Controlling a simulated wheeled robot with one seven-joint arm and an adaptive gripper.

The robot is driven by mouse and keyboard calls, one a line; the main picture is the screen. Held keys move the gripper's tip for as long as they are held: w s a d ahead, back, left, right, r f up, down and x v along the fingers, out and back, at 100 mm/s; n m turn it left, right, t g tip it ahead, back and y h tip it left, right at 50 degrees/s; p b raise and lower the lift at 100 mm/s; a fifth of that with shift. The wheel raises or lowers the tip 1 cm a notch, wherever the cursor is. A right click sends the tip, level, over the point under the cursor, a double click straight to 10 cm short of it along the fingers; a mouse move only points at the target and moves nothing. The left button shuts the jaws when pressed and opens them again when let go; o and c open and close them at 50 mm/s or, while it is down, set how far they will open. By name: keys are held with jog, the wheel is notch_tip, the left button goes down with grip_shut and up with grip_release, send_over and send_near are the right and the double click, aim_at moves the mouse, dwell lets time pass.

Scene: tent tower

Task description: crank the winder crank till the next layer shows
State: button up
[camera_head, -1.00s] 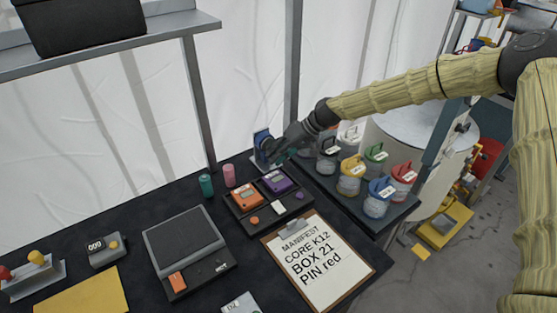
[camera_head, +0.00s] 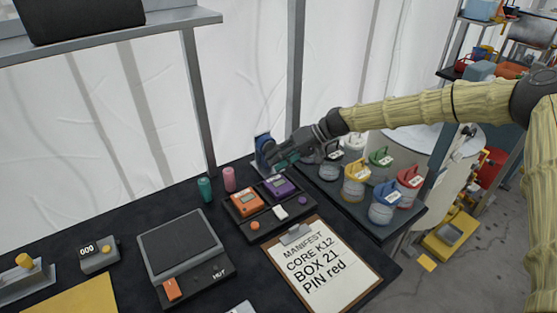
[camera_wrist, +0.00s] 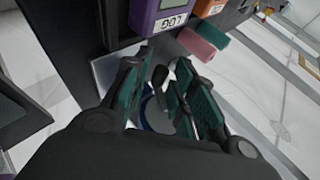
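The blue winder (camera_head: 263,141) stands at the back right of the dark table, against the tent wall. Its crank is mostly hidden by my gripper in the head view. My gripper (camera_head: 276,160) is at the winder's front, its teal-padded fingers low beside it. In the wrist view my gripper (camera_wrist: 165,85) has its two fingers partly apart. A small dark knob (camera_wrist: 159,78) lies between them, and a blue round part (camera_wrist: 155,115) shows behind. I cannot tell whether the pads press on the knob. No layer or window of the winder is readable.
An orange box (camera_head: 247,202) and a purple box (camera_head: 279,187) sit in a tray just in front. Pink (camera_head: 229,179) and teal (camera_head: 205,189) cylinders stand to the left. Several coloured-lid jars (camera_head: 357,182) crowd the right. A clipboard (camera_head: 345,293) lies in front.

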jog(key=shift+a, duration=0.1)
jog(key=shift+r, duration=0.1)
jog(key=v, duration=1.2)
